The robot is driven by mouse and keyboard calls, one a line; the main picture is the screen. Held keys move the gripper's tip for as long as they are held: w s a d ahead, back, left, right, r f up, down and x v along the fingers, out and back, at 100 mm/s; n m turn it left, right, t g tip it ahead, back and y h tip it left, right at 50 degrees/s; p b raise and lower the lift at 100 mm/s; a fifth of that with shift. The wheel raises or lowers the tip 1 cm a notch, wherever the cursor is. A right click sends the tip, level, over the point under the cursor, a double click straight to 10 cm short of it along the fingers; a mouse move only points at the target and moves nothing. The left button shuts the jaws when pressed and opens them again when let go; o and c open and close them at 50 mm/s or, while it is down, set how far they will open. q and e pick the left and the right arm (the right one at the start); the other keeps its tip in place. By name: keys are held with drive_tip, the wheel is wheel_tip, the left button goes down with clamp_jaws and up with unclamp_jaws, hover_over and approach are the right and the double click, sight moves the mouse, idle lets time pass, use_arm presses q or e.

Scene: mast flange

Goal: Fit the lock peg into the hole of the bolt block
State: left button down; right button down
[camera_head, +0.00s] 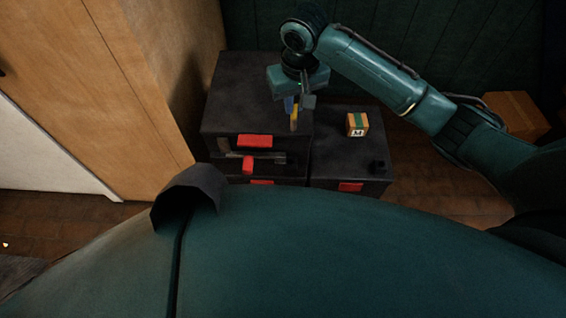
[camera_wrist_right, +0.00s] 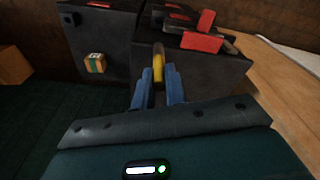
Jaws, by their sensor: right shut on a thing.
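My right gripper (camera_head: 291,104) is over the right edge of the taller black box, pointing down. Its blue fingers are shut on a yellow lock peg (camera_head: 295,118). In the right wrist view the peg (camera_wrist_right: 158,66) shows between the fingertips (camera_wrist_right: 157,85), its far end greyish. A small black block (camera_head: 378,167) stands on the lower black box near its front right corner; it also shows in the right wrist view (camera_wrist_right: 69,19). It may be the bolt block, but its hole is not clear. The peg is well away from it. My left gripper is out of view.
The taller black box (camera_head: 255,85) has red parts and a bar (camera_head: 265,157) on its front. The lower black box (camera_head: 335,150) stands at its right, bearing an orange-and-green cube (camera_head: 357,124) marked M. A wooden panel (camera_head: 150,80) is at left, a carton (camera_head: 515,112) at right.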

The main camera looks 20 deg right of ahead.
drive_tip(key=shift+a+r, duration=0.15)
drive_tip(key=shift+a, duration=0.05)
drive_tip(key=shift+f, duration=0.25)
use_arm(q)
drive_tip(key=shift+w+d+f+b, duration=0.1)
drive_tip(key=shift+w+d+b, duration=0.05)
drive_tip(key=shift+b, duration=0.5)
use_arm(e)
drive_tip(key=shift+f, duration=8.7)
drive_tip(key=shift+f, duration=0.1)
drive_tip(key=c, duration=1.4)
unclamp_jaws()
drive_tip(key=shift+c, duration=0.2)
